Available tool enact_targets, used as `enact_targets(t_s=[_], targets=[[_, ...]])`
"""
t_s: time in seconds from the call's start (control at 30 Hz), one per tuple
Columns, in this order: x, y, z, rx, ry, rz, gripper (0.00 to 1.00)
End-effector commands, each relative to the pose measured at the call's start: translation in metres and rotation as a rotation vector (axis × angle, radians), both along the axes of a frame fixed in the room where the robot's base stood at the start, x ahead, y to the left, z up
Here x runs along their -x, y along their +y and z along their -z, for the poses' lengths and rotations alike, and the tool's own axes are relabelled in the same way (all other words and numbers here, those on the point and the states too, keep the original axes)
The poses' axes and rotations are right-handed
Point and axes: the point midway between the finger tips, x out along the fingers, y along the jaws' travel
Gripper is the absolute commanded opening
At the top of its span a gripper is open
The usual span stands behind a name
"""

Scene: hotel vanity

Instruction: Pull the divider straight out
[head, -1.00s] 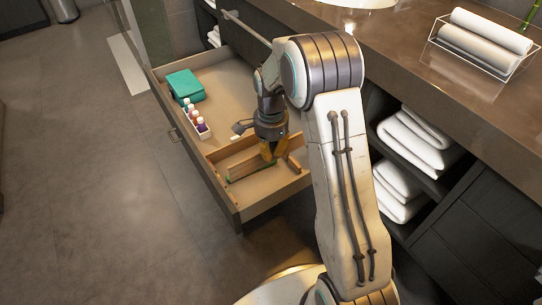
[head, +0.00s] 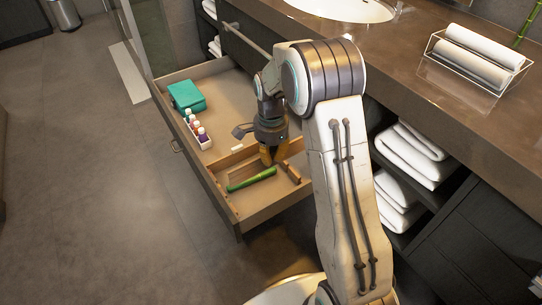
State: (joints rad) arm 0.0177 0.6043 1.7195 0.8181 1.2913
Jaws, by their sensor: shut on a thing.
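The fingers and wrist hide the grasped part. Whether the divider's lower edge touches the drawer floor is not clear.
A green stick-like item (head: 251,180) lies in front of the divider, and a small brown item (head: 291,172) lies right of my gripper. Small bottles (head: 197,130), a teal box (head: 187,96) and a white item (head: 239,132) are farther back. The counter (head: 440,105) overhangs at right.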

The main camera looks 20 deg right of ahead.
Motion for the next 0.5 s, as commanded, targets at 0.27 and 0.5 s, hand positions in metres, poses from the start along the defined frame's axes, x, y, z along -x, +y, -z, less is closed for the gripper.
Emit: enact_targets(t_s=[0.27,0.5], targets=[[0.000,0.000,-0.009,0.000,-0.001,0.000,0.00],[0.000,0.000,-0.015,0.000,-0.001,0.000,0.00]])
